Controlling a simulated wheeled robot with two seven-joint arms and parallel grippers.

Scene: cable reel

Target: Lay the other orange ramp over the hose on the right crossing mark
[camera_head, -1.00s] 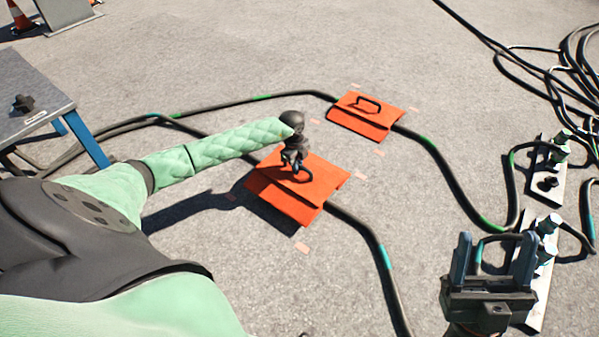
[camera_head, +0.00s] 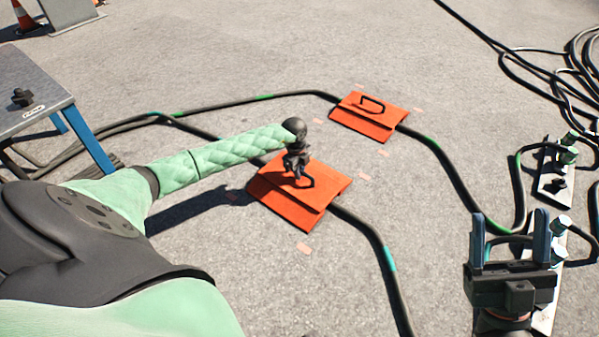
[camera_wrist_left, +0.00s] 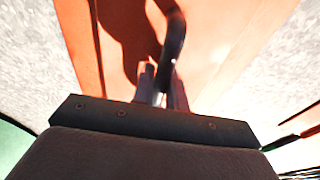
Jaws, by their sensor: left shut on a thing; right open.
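The nearer orange ramp (camera_head: 288,207) lies across the nearer hose (camera_head: 372,237), which comes out on both sides of it. It looks flat on or very close to the ground, among pale tape marks (camera_head: 304,249). My left gripper (camera_head: 297,172) is above its middle, shut on its black handle (camera_head: 309,182). In the left wrist view the fingers (camera_wrist_left: 161,88) are at the handle (camera_wrist_left: 176,42), above the orange surface. The other orange ramp (camera_head: 366,127) lies over the farther hose (camera_head: 445,160). My right gripper (camera_head: 509,230) is open and empty at the lower right.
A grey-topped table (camera_head: 35,95) with blue legs stands at the left. White connector plates (camera_head: 549,185) with fittings are at the right, near my right gripper. Coiled hoses (camera_head: 572,75) lie behind them. The pavement between ramps and plates is mostly clear.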

